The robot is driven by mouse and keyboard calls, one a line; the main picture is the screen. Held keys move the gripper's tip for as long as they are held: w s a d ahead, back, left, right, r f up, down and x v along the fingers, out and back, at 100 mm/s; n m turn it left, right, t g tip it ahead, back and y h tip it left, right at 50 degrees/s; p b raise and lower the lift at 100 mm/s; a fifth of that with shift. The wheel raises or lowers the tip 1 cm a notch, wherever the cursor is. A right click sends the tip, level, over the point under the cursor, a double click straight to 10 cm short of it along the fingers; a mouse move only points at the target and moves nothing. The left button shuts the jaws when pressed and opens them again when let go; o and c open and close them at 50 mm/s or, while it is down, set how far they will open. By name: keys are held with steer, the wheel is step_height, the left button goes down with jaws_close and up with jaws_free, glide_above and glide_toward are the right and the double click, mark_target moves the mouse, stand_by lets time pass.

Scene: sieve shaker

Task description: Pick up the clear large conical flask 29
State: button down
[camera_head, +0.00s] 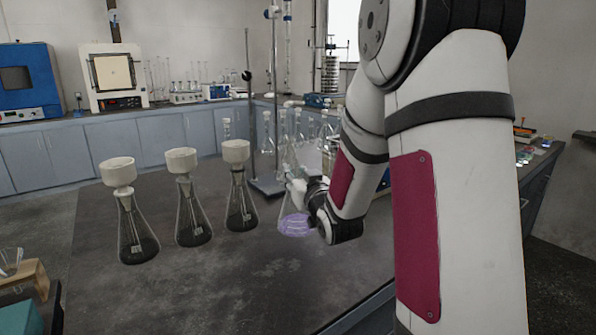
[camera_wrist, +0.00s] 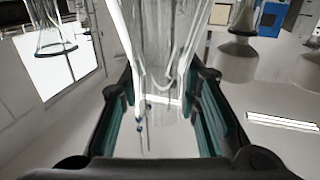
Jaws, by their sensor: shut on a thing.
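A clear conical flask (camera_head: 294,226) with a purplish area at its base is at the right of the dark bench, beside my arm. My gripper (camera_head: 298,188) is at its upper part and partly hides it. In the wrist view, the clear glass (camera_wrist: 165,45) stands between the teal-padded fingers of my gripper (camera_wrist: 165,115), which are shut on it. I cannot read a number on the flask. Whether its base touches the bench is unclear.
Three conical flasks with white funnels, left (camera_head: 138,238), middle (camera_head: 192,222) and right (camera_head: 240,205), stand on the bench to the left. A retort stand (camera_head: 249,130) rises behind my gripper, with more glassware (camera_head: 300,127) beyond. The bench front (camera_head: 235,285) is clear.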

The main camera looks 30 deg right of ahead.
steer(key=s+a+r+p, duration=0.3)
steer(key=s+r, duration=0.1)
steer(key=r, duration=0.1)
steer(key=shift+s+a+r, duration=0.15)
steer(key=shift+a+r, duration=0.1)
steer(key=shift+r, duration=0.05)
stand_by(0.7)
stand_by(0.4)
